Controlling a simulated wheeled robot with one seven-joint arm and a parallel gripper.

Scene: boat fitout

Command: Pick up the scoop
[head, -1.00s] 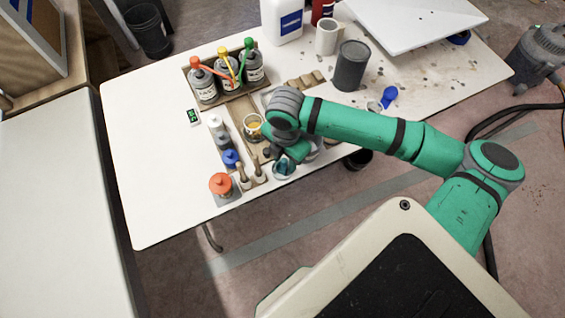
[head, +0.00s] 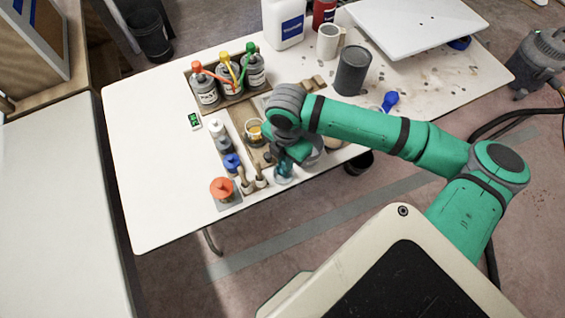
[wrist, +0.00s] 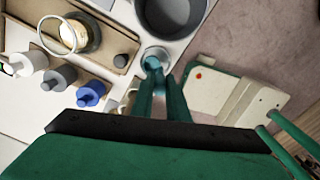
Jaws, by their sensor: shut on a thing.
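My gripper (wrist: 158,75) points down at the front edge of the white table, and its two green fingers are close together. They are shut on the scoop (wrist: 152,62), a small teal-blue piece mostly hidden by the fingers. The scoop's lower end is at a small pale round cup (wrist: 156,54); I cannot tell whether it is clear of it. In the head view my gripper (head: 288,160) is partly covered by my wrist, and the cup (head: 283,179) shows just below it.
A large grey pot (wrist: 172,14) is close beside the gripper. A rack of pump bottles (head: 231,88) is behind. A blue item (head: 390,101) lies at right.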

